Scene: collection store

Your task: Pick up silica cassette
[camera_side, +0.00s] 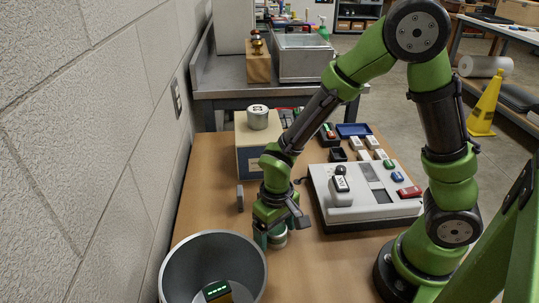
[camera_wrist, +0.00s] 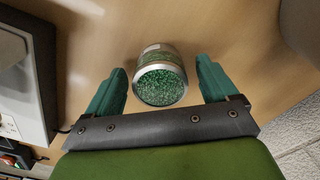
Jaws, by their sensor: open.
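The silica cassette (camera_wrist: 162,80) is a short metal-rimmed cylinder with green granules showing at its near end. In the wrist view it sits on the wooden table between the two green fingers of my gripper (camera_wrist: 162,70), with a gap on each side. My gripper is open and not closed on it. In the side view, my gripper (camera_side: 268,236) is low over the table, and the cassette (camera_side: 279,240) shows partly behind and beside the fingers.
A grey round bin (camera_side: 177,272) holding a block with a green display stands at the front left. A white console (camera_side: 350,212) with coloured blocks is to the right. A wall borders the left.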

